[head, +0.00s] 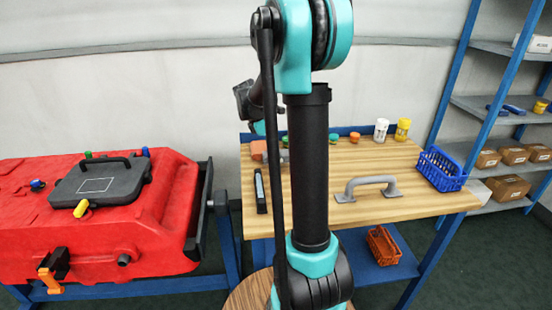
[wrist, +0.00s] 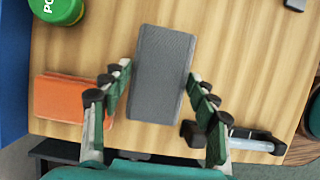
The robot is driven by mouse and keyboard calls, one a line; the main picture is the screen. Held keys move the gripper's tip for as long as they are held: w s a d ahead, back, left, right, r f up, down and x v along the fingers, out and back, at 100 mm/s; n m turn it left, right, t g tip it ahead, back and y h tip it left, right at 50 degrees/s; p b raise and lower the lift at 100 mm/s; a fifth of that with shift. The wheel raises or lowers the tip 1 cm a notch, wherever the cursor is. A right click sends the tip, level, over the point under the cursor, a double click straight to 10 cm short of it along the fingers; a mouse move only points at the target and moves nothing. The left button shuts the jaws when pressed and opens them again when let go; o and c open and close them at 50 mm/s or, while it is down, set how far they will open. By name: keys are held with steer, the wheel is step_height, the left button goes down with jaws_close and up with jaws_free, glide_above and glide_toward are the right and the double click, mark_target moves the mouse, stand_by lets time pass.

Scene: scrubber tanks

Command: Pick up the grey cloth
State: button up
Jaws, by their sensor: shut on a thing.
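The grey cloth (wrist: 163,70) is a folded, dark grey rectangle in the middle of the wrist view, over the wooden tabletop. My gripper (wrist: 158,80) has one finger on each long side of the cloth, shut on its near half. The far half sticks out beyond the fingertips. I cannot tell whether the cloth rests on the table or is just above it. In the head view my arm hides most of the gripper and the cloth.
An orange folded piece (wrist: 72,97) lies close left of the gripper. A green lid (wrist: 57,8) is at the far left. A black-and-grey tool (wrist: 245,137) lies at right. On the workbench (head: 390,165) are a grey handle (head: 368,188) and a blue basket (head: 441,169).

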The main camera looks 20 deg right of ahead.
step_height(320, 180, up, 17)
stand_by(0.4)
